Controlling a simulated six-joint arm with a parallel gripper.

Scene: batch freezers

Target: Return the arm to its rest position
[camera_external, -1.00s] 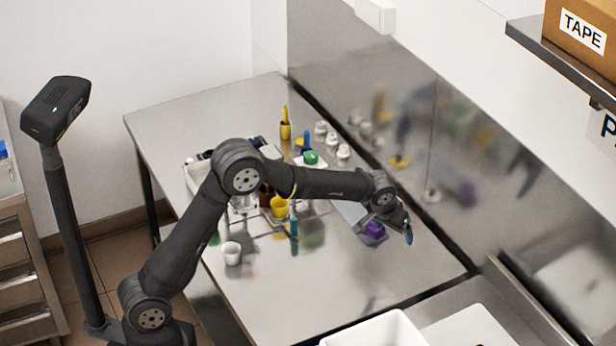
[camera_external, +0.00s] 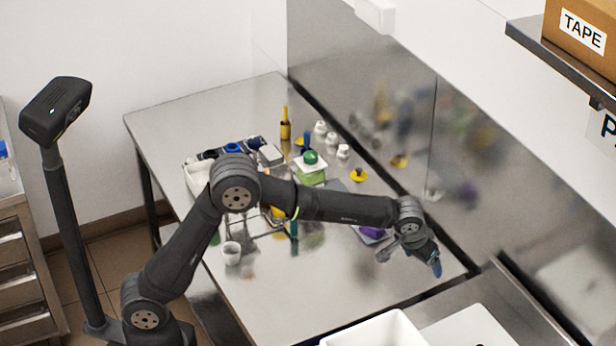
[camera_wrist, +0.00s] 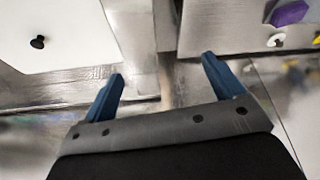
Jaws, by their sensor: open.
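My gripper (camera_external: 436,266) is at the right part of the steel table (camera_external: 290,313), near its right edge, with the arm stretched out across the table. In the wrist view my gripper (camera_wrist: 165,85) shows two blue fingertips set wide apart, with nothing between them. A purple object (camera_external: 372,233) lies left of my gripper on the table; a purple piece (camera_wrist: 289,13) also shows at the top right of the wrist view.
A white bin (camera_external: 378,330) stands at the front, below my gripper. A steel wall (camera_external: 400,130) runs behind, with a shelf (camera_external: 560,60) at upper right.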

